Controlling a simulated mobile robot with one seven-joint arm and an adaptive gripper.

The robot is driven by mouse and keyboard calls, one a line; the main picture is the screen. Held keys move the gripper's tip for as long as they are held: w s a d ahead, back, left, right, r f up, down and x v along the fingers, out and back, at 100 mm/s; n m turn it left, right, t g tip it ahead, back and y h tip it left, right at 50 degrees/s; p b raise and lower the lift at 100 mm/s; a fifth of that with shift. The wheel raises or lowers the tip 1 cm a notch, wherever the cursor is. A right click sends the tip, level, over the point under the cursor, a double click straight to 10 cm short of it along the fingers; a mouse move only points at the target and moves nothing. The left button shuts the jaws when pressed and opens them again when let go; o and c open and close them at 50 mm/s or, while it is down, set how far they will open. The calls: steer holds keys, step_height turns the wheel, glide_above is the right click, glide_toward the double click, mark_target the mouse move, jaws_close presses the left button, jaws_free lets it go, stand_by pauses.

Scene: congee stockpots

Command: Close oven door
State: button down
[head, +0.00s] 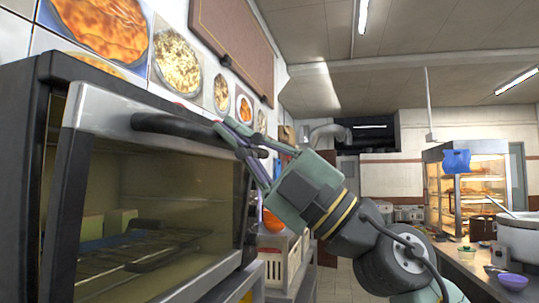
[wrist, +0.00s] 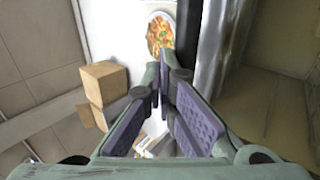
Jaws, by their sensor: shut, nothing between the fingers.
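The oven (head: 42,75) stands at the left of the head view. Its door (head: 100,108) has a silver frame, a glass pane and a dark handle (head: 165,125) along the top. The door looks ajar, with a narrow gap to the body at its upper left. A wire rack (head: 130,260) shows through the glass. My gripper (head: 222,130) is shut and empty, its fingertips by the handle's right end; I cannot tell whether they touch. In the wrist view, my gripper's purple-padded fingers (wrist: 165,82) point at the wall, and a silvery surface, likely the door frame (wrist: 217,50), is to their right.
Food pictures (head: 176,62) hang on the wall behind the oven. A pale crate (head: 272,265) sits on a shelf right of the oven. Cardboard boxes (wrist: 104,84) show in the wrist view. A lit display cabinet (head: 470,190) and a large pot (head: 518,245) are at the right.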

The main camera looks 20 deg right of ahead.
steer(key=shift+w+a+r, duration=0.35)
steer(key=shift+w+a, duration=0.15)
steer(key=shift+a, duration=0.3)
steer(key=shift+w+a+r, duration=0.35)
steer(key=shift+w+a, duration=0.1)
steer(key=shift+a, duration=0.3)
steer(key=shift+p, duration=0.35)
